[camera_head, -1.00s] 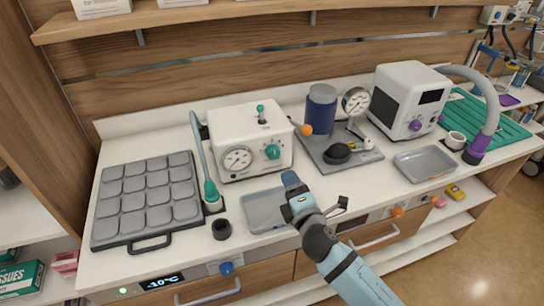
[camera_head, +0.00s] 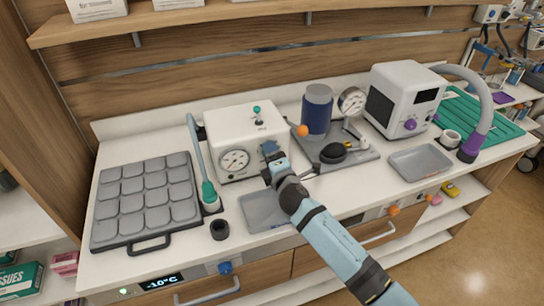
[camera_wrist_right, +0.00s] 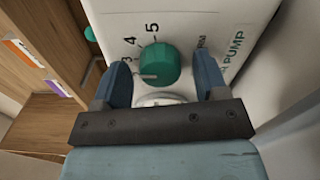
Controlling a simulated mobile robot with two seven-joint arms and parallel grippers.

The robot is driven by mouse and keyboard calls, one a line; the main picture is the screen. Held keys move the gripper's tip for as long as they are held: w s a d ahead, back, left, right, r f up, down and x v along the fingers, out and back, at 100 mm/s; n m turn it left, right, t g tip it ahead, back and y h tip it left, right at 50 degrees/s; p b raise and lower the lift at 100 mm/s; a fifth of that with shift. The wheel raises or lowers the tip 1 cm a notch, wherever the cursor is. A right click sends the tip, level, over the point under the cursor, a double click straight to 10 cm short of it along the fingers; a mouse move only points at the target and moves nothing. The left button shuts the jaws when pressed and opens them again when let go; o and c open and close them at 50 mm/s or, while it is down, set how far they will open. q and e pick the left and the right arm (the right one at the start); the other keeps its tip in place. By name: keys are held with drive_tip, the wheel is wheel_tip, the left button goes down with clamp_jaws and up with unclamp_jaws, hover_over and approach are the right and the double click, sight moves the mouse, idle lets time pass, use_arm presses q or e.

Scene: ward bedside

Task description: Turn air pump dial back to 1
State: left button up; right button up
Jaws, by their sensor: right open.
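The air pump (camera_head: 222,130) is a white box on the counter with a round gauge on the left of its front and a green toggle on top. Its green dial (camera_wrist_right: 160,66) shows in the right wrist view, with numbers such as 3, 4 and 5 printed around its left and upper side. My right gripper (camera_head: 270,150) is at the pump's front and hides the dial in the head view. In the wrist view its two blue fingers (camera_wrist_right: 164,82) are open, one on each side of the dial, apart from it. My left gripper is not in view.
A grey padded tray (camera_head: 147,200) lies left of the pump. A small dark cup (camera_head: 220,230) and a shallow metal tray (camera_head: 262,212) are in front. A blue canister (camera_head: 317,108), a standing gauge (camera_head: 352,102) and a white machine (camera_head: 402,98) stand to the right.

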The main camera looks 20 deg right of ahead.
drive_tip(key=c, duration=0.9)
drive_tip(key=shift+c, duration=0.2)
drive_tip(key=shift+n, duration=0.4)
drive_tip(key=shift+n+p, duration=4.05)
drive_tip(key=shift+n, duration=3.55)
drive_tip(key=o, duration=0.9)
